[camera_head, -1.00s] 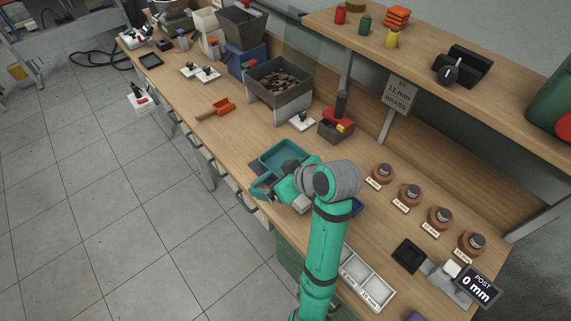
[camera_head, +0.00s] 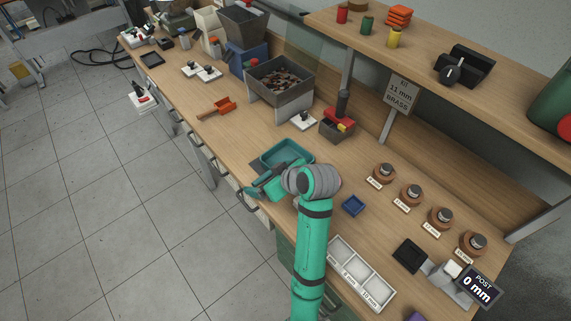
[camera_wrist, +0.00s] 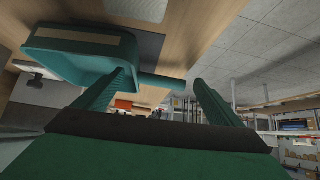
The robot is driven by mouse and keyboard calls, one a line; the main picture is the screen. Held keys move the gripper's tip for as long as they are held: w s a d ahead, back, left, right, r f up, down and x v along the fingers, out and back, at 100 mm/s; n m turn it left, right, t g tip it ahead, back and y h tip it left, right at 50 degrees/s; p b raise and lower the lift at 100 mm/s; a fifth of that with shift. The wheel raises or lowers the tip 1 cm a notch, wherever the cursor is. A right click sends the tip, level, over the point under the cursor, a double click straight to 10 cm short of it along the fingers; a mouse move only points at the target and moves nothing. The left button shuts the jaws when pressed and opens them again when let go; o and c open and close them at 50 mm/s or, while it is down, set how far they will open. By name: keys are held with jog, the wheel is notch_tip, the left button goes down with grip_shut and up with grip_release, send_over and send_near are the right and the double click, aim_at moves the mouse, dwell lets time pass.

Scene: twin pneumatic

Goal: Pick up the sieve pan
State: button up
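The sieve pan (camera_head: 289,149) is a teal, shallow rectangular pan on the bench, at a dark mat, just beyond my gripper (camera_head: 264,182) in the head view. In the wrist view the pan (camera_wrist: 70,62) fills the upper left, and its round teal handle (camera_wrist: 162,80) reaches rightward into the space between the two fingers. My gripper (camera_wrist: 165,88) is open, with one finger on each side of the handle. The right finger looks apart from it; whether the left one touches is unclear. My wrist hides part of the handle in the head view.
An orange scoop (camera_head: 216,108) and a bin of dark pieces (camera_head: 280,82) lie farther back. A small blue tray (camera_head: 354,205) and a white divided tray (camera_head: 361,273) are to the right. The bench's front edge runs close beside my gripper.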

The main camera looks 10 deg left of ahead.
jog(key=c, duration=1.2)
jog(key=shift+r, duration=0.15)
